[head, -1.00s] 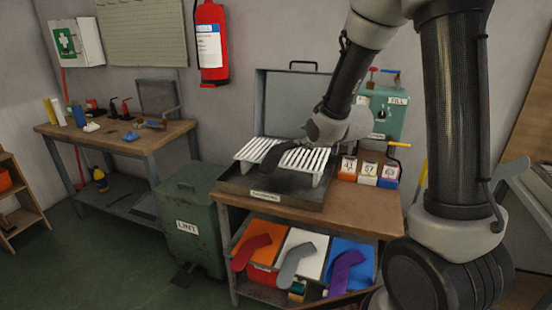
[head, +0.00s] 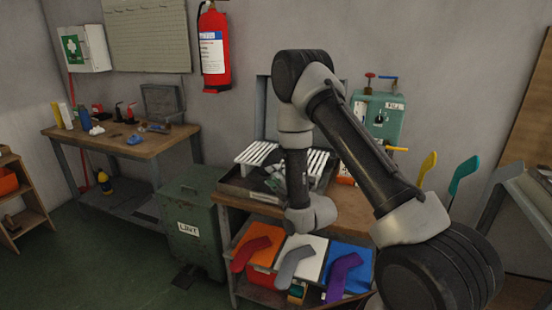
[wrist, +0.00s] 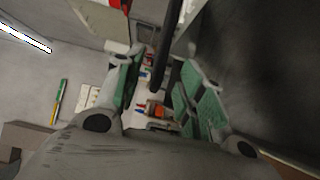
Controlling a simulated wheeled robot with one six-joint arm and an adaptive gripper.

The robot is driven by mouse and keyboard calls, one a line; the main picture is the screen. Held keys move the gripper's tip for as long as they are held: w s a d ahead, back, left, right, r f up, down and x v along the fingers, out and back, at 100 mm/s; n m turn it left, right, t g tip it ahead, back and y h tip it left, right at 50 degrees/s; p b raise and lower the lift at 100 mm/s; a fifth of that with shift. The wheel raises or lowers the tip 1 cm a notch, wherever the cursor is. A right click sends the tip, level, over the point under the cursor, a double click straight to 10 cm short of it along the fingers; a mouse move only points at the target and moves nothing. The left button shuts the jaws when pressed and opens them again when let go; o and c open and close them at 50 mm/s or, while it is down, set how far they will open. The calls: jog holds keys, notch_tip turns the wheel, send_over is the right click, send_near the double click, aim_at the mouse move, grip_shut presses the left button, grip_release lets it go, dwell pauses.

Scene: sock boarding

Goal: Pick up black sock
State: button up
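My gripper (head: 275,180) is at the front of the slatted white rack, low over the tray, partly covered by my arm. In the wrist view my gripper (wrist: 162,72) has its two green-padded fingers spread apart. A narrow dark strip (wrist: 164,42) shows between them, with gaps to both sides. It may be the black sock seen edge-on, but I cannot tell for sure. No black sock can be made out in the head view, where my arm hides part of the tray.
The rack (head: 318,160) stands in a dark tray (head: 232,187) on a wooden bench. Red (head: 250,250), grey (head: 293,264) and purple (head: 342,272) socks lie on bins below. Yellow (head: 427,165) and teal (head: 463,173) socks stand at right. A green bin (head: 190,215) stands left.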

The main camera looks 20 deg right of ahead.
jog(key=x, duration=0.6)
jog(key=shift+w, duration=0.15)
grip_shut()
